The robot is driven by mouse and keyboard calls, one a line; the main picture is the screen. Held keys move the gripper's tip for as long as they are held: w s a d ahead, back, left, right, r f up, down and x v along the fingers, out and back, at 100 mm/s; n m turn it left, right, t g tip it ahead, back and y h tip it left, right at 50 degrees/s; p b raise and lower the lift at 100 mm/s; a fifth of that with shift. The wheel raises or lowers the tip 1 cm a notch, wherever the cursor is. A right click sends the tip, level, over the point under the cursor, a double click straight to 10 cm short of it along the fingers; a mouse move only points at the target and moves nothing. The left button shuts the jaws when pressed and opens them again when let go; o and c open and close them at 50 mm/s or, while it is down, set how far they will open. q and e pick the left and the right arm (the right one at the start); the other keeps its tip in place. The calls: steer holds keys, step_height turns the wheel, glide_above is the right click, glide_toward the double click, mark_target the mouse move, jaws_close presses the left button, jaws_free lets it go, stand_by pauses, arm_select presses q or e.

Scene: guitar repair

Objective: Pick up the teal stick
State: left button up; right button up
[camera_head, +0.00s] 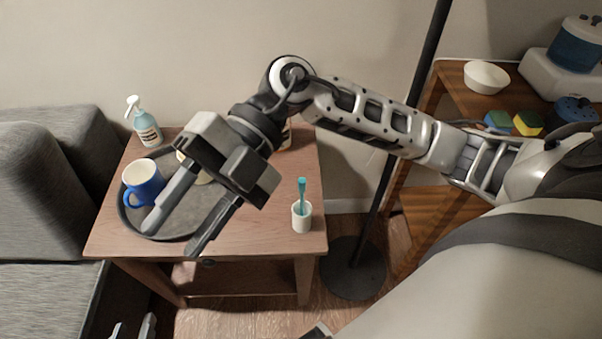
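The teal stick (302,193) stands upright in a small white cup (302,218) near the right front corner of the wooden side table. Its lower part is hidden inside the cup. My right gripper (172,238) is open, with its two fingers apart over the dark round tray, left of the cup. Nothing shows between its fingers. Only the fingertips of my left gripper (132,329) show at the bottom edge, in front of the table. They are apart, and the rest is out of view.
The side table (262,232) holds the tray (158,229), a blue mug (143,184) and a spray bottle (146,129). A grey sofa (45,185) is left. A black pole (400,130) and a shelf (455,100) with a bowl and sponges stand right.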

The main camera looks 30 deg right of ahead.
steer(key=w+d+f+t+h, duration=0.1)
steer(key=w+d+f+h, duration=0.25)
steer(key=d+h, duration=0.2)
steer(key=m+t+h+b, duration=0.2)
steer(key=m+t+h, duration=0.25)
steer(key=h, duration=0.35)
glide_above(302, 179)
step_height(302, 179, down, 10)
steer(key=shift+f+b, duration=0.25)
steer(key=shift+b, duration=0.4)
steer(key=shift+f+b, duration=0.3)
steer(key=shift+f, duration=2.55)
arm_select(q)
steer(key=shift+w+d+f, duration=0.1)
steer(key=shift+d+f, duration=0.05)
steer(key=shift+f, duration=0.5)
steer(key=shift+w+d+f, duration=0.1)
steer(key=shift+f, duration=0.5)
arm_select(e)
jaws_close()
